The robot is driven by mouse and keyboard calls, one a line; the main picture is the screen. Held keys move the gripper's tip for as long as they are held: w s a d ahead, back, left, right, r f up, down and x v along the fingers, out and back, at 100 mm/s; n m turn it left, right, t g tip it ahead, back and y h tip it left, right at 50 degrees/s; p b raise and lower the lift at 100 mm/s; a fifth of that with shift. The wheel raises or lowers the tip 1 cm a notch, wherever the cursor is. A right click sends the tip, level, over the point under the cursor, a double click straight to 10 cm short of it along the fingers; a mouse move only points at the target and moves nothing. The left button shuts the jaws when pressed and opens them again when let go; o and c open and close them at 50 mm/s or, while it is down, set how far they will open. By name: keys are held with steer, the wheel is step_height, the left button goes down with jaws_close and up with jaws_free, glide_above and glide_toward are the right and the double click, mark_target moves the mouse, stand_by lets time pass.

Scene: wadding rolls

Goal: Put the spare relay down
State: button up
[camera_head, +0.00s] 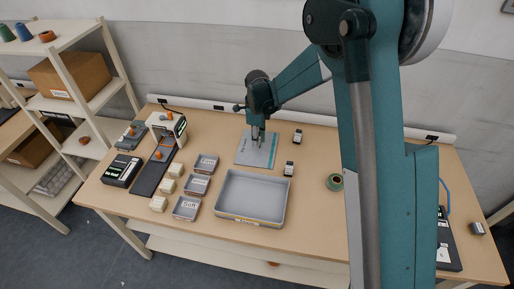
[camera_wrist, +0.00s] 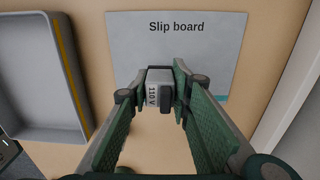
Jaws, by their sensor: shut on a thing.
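My gripper (camera_head: 258,137) is over the grey Slip board (camera_head: 243,158) at the back middle of the table. In the wrist view, my gripper (camera_wrist: 160,82) is shut on a small grey and black relay (camera_wrist: 154,92) marked "110 V". The relay sits between the two green-padded fingers. The Slip board (camera_wrist: 178,50) lies beyond it, with its printed name readable. I cannot tell whether the relay touches the board or hangs just above it. The head view shows the held relay too small to make out.
A grey tray (camera_head: 247,219) lies in front. A green roll (camera_head: 334,182) is farther right. Small bins (camera_head: 186,207) and a machine (camera_head: 166,122) are left.

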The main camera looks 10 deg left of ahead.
mark_target(257, 152)
steer(key=shift+f, duration=0.25)
steer(key=shift+f, duration=1.9)
steer(key=shift+f+b, duration=0.2)
steer(key=shift+b, duration=0.15)
steer(key=o, duration=0.9)
steer(key=shift+r, duration=0.15)
step_height(257, 152, up, 12)
steer(key=shift+r+p, duration=0.1)
steer(key=shift+p, duration=0.65)
